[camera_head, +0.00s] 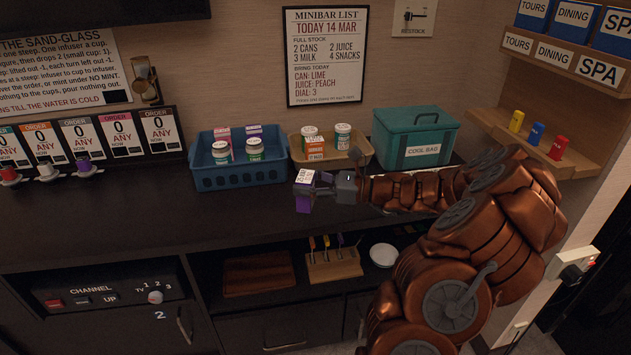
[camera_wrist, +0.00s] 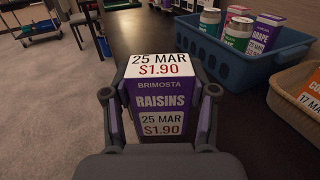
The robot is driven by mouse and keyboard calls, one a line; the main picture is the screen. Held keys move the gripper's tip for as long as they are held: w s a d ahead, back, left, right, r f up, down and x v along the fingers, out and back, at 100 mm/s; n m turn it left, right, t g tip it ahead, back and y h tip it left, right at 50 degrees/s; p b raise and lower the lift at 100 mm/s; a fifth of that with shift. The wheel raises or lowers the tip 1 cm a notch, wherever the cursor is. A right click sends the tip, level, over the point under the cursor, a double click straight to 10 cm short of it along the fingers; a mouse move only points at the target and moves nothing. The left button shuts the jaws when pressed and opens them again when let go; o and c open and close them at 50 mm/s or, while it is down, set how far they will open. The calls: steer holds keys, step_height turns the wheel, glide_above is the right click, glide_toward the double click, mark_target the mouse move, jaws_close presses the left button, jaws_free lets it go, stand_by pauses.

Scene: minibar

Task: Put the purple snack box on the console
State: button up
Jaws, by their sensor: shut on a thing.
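The purple snack box (camera_head: 304,200) is held in my gripper (camera_head: 325,187) above the front part of the dark console top (camera_head: 120,220). In the wrist view the purple box (camera_wrist: 160,95) reads "BRIMOSTA RAISINS", with white labels "25 MAR $1.90" on its top and front. The two fingers of my gripper (camera_wrist: 160,108) are shut on its sides. The box looks upright. From these views I cannot tell how far its underside is from the surface.
A blue basket (camera_head: 240,179) with cans and boxes stands behind and left of the box. A tan basket (camera_head: 356,160) and a teal cool bag (camera_head: 415,140) stand further right. Bare console lies to the left. A lower shelf holds a brown board (camera_head: 258,275) and a white bowl (camera_head: 383,255).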

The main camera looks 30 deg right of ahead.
steer(key=shift+w+d+f, duration=0.65)
steer(key=shift+d+f, duration=0.05)
steer(key=shift+d, duration=0.2)
steer(key=shift+w+d+f, duration=0.65)
steer(key=shift+w+d, duration=0.05)
steer(key=shift+d, duration=0.2)
steer(key=shift+w+d+f, duration=0.65)
steer(key=shift+d+f, duration=0.05)
steer(key=shift+d, duration=0.2)
steer(key=shift+f, duration=0.2)
steer(key=o, duration=1.2)
steer(key=shift+r, duration=0.2)
steer(key=v, duration=1.2)
